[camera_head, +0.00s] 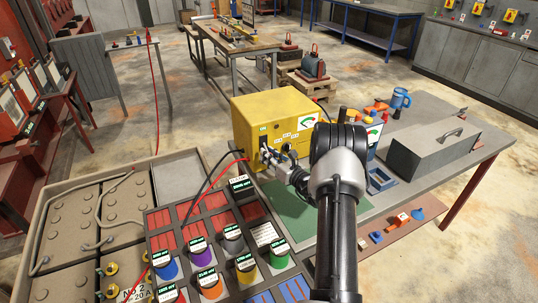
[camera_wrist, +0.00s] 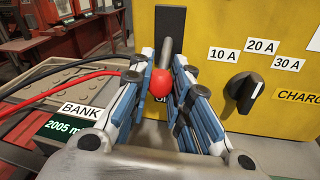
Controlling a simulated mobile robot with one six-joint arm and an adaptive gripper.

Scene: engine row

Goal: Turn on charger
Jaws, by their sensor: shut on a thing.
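The charger is a yellow box (camera_head: 262,103) with a green-marked dial; it stands on the bench beyond my arm. In the wrist view its yellow front (camera_wrist: 222,28) carries a dark plate with a grey lever ending in a red ball knob (camera_wrist: 161,83). My gripper (camera_wrist: 163,64) is at this lever, its blue-padded fingers closed on either side of the knob and stem. In the head view my gripper (camera_head: 273,160) is against the charger's front. A black rotary knob (camera_wrist: 244,91) sits right of the lever, among 10 A, 20 A and 30 A labels. A label below the lever is mostly hidden.
Red and black cables (camera_wrist: 75,78) run left of my gripper. A rack of coloured cylinders (camera_head: 208,281) stands in front, with a large battery bank (camera_head: 163,179) to the left.

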